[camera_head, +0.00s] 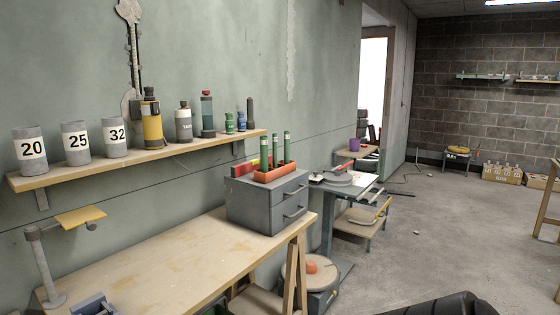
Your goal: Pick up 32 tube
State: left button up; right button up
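The 32 tube (115,151) is a short grey cylinder with a white label reading "32". It stands upright on a wooden wall shelf (60,176) at the left, at the right end of a row of three labelled tubes. The tube marked 25 (77,158) is to its left, and the tube marked 20 (30,165) is farther left. A yellow and dark bottle (152,131) stands close on its right. I see neither of my grippers clearly in this view.
A wooden workbench (160,265) lies below the shelf, mostly bare. A grey drawer box (262,210) with an orange tray stands at its far end. A post with a yellow plate (80,216) rises at the bench's left. Open floor (420,240) lies right.

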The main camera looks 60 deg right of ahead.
aim_at(264, 139)
jog(key=z, duration=3.6)
jog(key=i, duration=4)
jog(key=u, duration=4.4)
